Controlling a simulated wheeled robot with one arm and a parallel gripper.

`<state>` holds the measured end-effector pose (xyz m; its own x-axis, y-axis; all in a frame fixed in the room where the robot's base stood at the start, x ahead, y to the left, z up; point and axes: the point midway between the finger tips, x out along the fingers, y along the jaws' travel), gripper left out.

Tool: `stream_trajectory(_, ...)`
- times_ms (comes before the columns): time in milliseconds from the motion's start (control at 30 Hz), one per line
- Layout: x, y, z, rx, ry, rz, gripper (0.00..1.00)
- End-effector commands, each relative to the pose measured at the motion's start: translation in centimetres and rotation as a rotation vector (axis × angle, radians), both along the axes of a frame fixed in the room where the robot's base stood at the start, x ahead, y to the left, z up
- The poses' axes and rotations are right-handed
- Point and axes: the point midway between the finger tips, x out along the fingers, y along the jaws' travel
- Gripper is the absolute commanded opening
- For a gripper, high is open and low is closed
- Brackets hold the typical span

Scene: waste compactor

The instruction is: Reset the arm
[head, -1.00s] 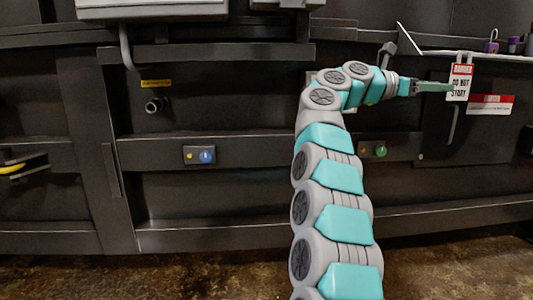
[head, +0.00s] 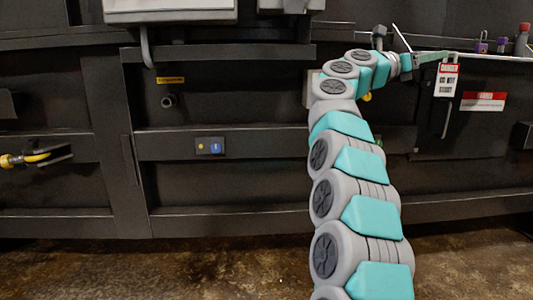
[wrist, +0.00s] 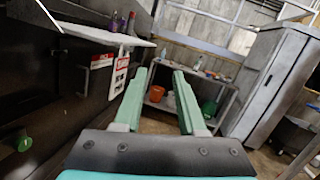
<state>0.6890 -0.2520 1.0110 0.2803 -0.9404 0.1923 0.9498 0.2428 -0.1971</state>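My arm (head: 358,205), grey and teal, rises from the bottom of the head view and bends right at the top. My gripper (head: 436,56) points right, close to the shelf edge, just above the hanging white tag (head: 446,80) with a red band. In the wrist view my gripper (wrist: 160,74) shows two green fingers spread apart with nothing between them. The tag also shows in the wrist view (wrist: 120,75), left of the left finger and apart from it.
The dark compactor wall (head: 230,185) stands behind the arm, with a button panel (head: 209,146). A shelf (head: 490,56) carries bottles and a padlock-like purple item. In the wrist view, a cart (wrist: 160,105) with an orange bucket and a tall grey cabinet (wrist: 270,85) stand beyond the fingers.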

Motion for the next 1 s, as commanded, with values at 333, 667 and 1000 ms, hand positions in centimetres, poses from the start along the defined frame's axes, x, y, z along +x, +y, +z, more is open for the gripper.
stream_trajectory(333, 5.4, 8.7, 8.7, -0.435, 0.293, 0.321, 0.4)
stream_trajectory(667, 5.9, 28.3, 5.3, -1.17, 0.786, 0.767, 0.4)
stream_trajectory(1000, -4.9, 38.0, -12.9, -1.786, 1.272, 1.161, 0.4)
